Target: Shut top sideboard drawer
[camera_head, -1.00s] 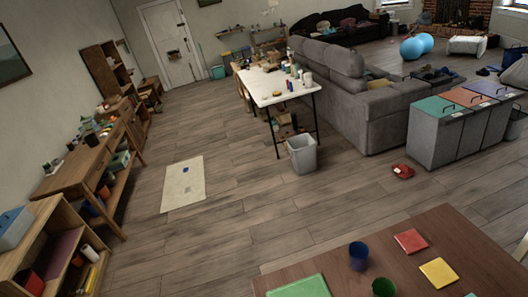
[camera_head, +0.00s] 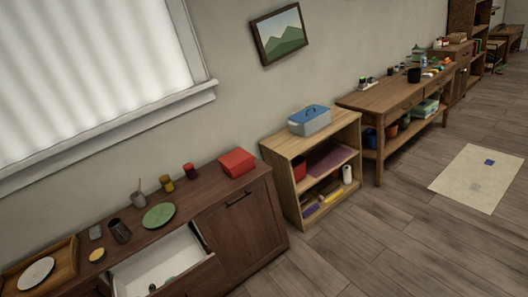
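A dark brown sideboard (camera_head: 238,228) stands against the wall at the lower left, below the window. Its top drawer (camera_head: 158,262) is pulled open, showing a pale interior with a few small dark and greenish items near the bottom edge. The drawer's lower front is partly cut off by the picture edge. A closed cupboard door with a dark handle is to the right of the drawer. My gripper is not in this view.
On the sideboard top are a green plate (camera_head: 159,216), a red box (camera_head: 237,163), jars, a dark cup (camera_head: 119,231) and a wooden tray (camera_head: 66,258). An open shelf (camera_head: 272,160) and a long wooden table (camera_head: 386,96) stand further right. Wooden floor is clear at lower right.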

